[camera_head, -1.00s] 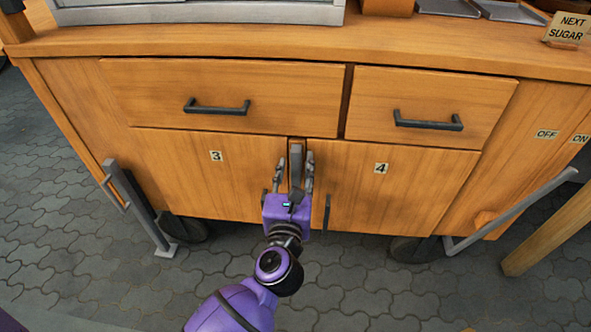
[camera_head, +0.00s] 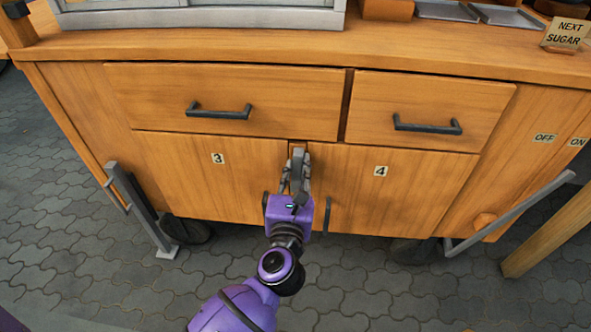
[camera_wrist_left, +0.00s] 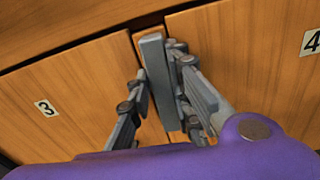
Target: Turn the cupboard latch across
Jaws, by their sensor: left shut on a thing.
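The cupboard latch (camera_head: 297,166) is a grey bar standing upright over the gap between door 3 (camera_head: 200,185) and door 4 (camera_head: 400,200). It also shows in the left wrist view (camera_wrist_left: 158,80), long and upright with a slight tilt. My left gripper (camera_head: 296,178) comes from below and is shut on the latch, one finger on each side. In the left wrist view its fingers (camera_wrist_left: 160,100) flank the bar, though the left contact is hard to make out. My right gripper is not in view.
Dark door handles (camera_head: 327,214) hang close beside my left gripper. Two drawers with dark handles (camera_head: 218,111) sit above the doors. A grey rail (camera_head: 510,214) stands out at the right, and a grey bracket (camera_head: 140,210) at the left.

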